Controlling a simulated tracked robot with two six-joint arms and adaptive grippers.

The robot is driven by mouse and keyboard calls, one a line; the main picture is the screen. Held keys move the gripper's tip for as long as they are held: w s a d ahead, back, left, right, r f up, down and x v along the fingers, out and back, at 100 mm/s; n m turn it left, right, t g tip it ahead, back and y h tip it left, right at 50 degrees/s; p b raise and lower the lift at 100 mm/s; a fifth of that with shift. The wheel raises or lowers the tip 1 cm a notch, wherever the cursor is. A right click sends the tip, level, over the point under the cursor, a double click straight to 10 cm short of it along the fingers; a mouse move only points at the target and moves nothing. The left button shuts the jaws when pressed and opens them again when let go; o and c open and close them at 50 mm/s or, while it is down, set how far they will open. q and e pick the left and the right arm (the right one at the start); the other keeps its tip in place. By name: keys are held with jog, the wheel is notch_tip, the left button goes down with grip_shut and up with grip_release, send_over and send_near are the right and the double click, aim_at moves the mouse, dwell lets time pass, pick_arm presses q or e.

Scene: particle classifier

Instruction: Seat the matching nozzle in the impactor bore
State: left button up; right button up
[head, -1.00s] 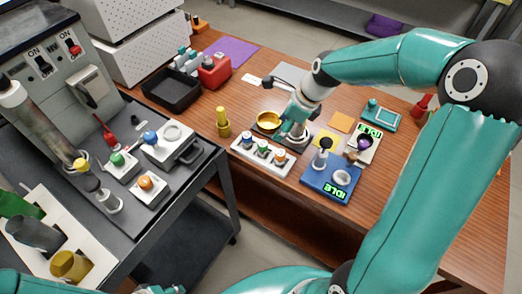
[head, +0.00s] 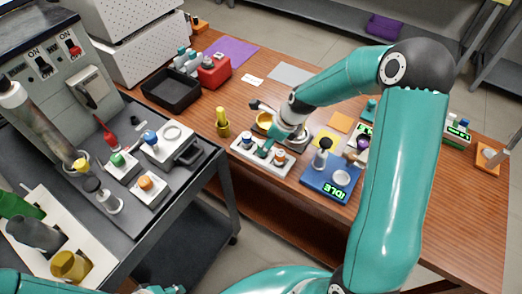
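A white rack (head: 240,154) on the wooden table holds small nozzle-like pieces with coloured bands. A blue-banded piece (head: 249,142) is at its left and an orange-banded piece (head: 279,157) at its right. My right gripper (head: 262,153) points down at the middle slot between them, where a green-banded piece stood earlier. It hides that slot, and I cannot tell whether its fingers are closed. A blue unit (head: 318,184) with a white ring (head: 341,177) and an "IDLE" display is right of the rack; I cannot tell whether this is the impactor bore.
A yellow cylinder (head: 222,124) stands left of the rack, and a gold bowl (head: 265,118) behind it. A black tray (head: 171,92) and red box (head: 214,71) are farther back. The dark cart (head: 185,165) stands left.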

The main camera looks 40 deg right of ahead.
jog(key=x, duration=0.4)
jog(key=shift+w+f, duration=0.15)
jog(key=shift+w, duration=0.05)
jog(key=shift+d, duration=0.1)
grip_shut()
